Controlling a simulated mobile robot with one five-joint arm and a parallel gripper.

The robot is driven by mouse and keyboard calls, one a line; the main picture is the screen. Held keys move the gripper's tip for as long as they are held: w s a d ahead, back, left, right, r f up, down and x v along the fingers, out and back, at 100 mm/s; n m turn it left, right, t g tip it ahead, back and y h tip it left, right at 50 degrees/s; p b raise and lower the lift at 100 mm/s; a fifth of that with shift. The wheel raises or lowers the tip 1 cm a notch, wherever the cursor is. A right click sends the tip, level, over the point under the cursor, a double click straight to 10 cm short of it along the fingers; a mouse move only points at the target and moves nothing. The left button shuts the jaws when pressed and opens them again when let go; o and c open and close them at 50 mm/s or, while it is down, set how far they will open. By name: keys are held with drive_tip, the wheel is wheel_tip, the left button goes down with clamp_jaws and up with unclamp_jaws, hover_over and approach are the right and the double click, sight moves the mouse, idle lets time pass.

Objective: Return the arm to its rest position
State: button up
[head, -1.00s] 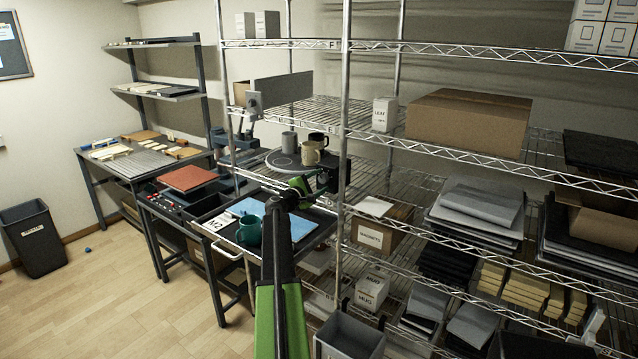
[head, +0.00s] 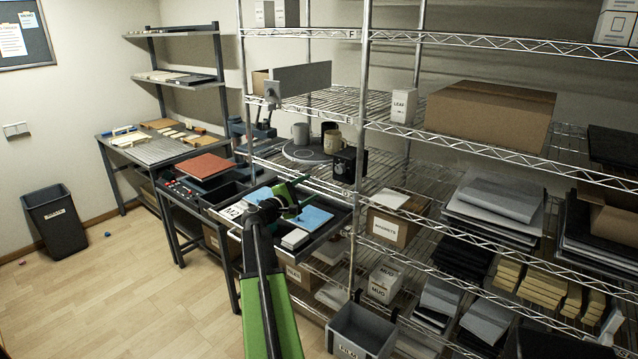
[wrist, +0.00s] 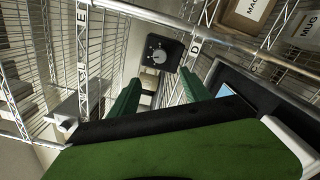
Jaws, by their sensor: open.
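My arm reaches up from the bottom of the head view, and my gripper (head: 300,195) is above the drawer with the blue mat (head: 312,218). In the wrist view its two green fingers (wrist: 160,80) stand apart with nothing held between them. Beyond the fingertips is a black box with a dial (wrist: 160,52), which also shows at the shelf edge in the head view (head: 350,165). A grey mug (head: 300,133) and a tan mug (head: 332,143) stand on a round plate, with a dark mug partly hidden behind. My arm hides part of the drawer.
Wire shelving (head: 365,120) rises close behind and right of my gripper. A grey bin (head: 362,332) stands low to the right of my arm. A cardboard box (head: 490,115) sits on the shelf. Open floor (head: 140,290) lies to the left, with a dark bin (head: 55,220) by the wall.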

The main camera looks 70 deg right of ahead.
drive_tip(key=shift+w+a, duration=0.15)
drive_tip(key=shift+a, duration=0.4)
